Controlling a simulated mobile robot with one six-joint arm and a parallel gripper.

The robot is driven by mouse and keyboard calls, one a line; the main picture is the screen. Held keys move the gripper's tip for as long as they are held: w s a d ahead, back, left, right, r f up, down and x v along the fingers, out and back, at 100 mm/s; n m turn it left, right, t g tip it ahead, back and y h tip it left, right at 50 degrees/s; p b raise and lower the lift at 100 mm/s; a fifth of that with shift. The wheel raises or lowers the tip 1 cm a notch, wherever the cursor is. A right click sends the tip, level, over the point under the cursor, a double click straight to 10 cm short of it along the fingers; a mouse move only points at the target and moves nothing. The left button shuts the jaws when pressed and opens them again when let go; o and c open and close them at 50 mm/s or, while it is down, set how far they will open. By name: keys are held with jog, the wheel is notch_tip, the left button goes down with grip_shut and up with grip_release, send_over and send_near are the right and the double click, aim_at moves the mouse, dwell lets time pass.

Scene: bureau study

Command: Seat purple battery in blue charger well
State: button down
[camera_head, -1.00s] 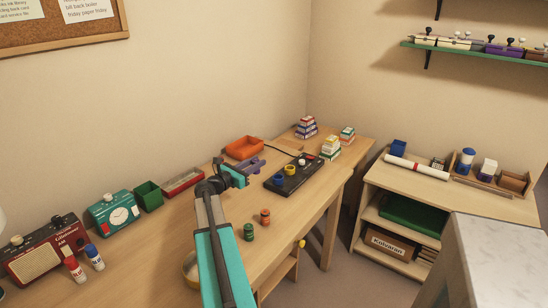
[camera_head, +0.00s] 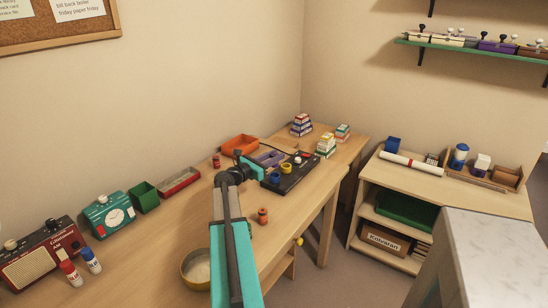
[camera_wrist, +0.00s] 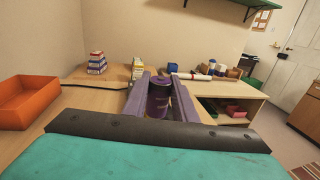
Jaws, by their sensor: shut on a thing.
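My gripper (camera_head: 270,158), with purple fingers, is shut on the purple battery (camera_wrist: 158,98). The wrist view shows the battery upright between the two fingers (camera_wrist: 159,80), with its dark top showing. In the head view I cannot pick out the battery from the fingers. The black charger (camera_head: 304,176) lies on the desk beside and partly below my gripper. Its blue well (camera_head: 274,178) is at the near left end, close in front of the fingers in the picture. The wrist view does not clearly show the charger.
A yellow ring (camera_head: 286,169) and red and white parts are on the charger. An orange tray (camera_head: 240,144) and a red battery (camera_head: 216,161) stand behind my arm. An orange battery (camera_head: 263,216) stands in front.

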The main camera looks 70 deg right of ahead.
jog(key=shift+f+b, duration=1.85)
jog(key=shift+f, duration=0.95)
jog(key=shift+f, duration=0.55)
dwell(0.5)
jog(key=c, duration=1.7)
grip_release()
jog(key=shift+a, duration=0.1)
jog(key=shift+p+v, duration=0.5)
jog(key=shift+v, duration=4.95)
jog(key=shift+w, duration=0.1)
